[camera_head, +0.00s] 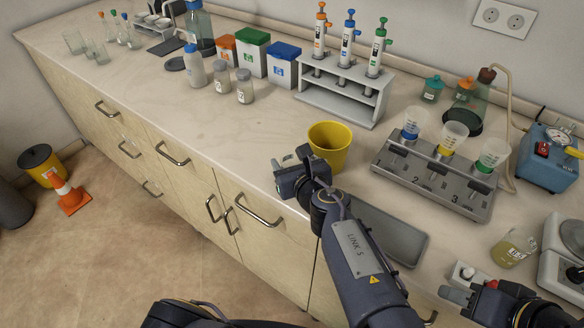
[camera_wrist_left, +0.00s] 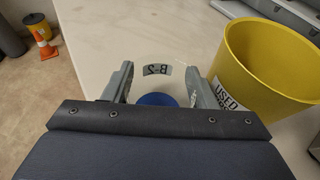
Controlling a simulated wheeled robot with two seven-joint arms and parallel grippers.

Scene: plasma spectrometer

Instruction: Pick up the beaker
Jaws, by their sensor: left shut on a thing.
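My left gripper (camera_head: 284,172) is at the counter's front edge, just left of the yellow bin. In the left wrist view my left gripper (camera_wrist_left: 165,92) is shut on a clear beaker (camera_wrist_left: 157,70) with a "B-2" label, reading mirrored, and a blue patch below it. The beaker's clear walls are hard to make out, and in the head view I cannot make it out behind the gripper. My right gripper (camera_head: 458,294) is at the lower right; its jaw gap is not clear. Another beaker (camera_head: 513,248) with yellowish liquid stands at the right.
A yellow bin (camera_head: 328,144) marked "USED" stands close beside my left gripper. Behind are a pipette rack (camera_head: 338,97) and coloured boxes (camera_head: 252,57). A numbered rack (camera_head: 432,180) with several cups and a blue pump (camera_head: 548,160) are to the right. The counter's front left is clear.

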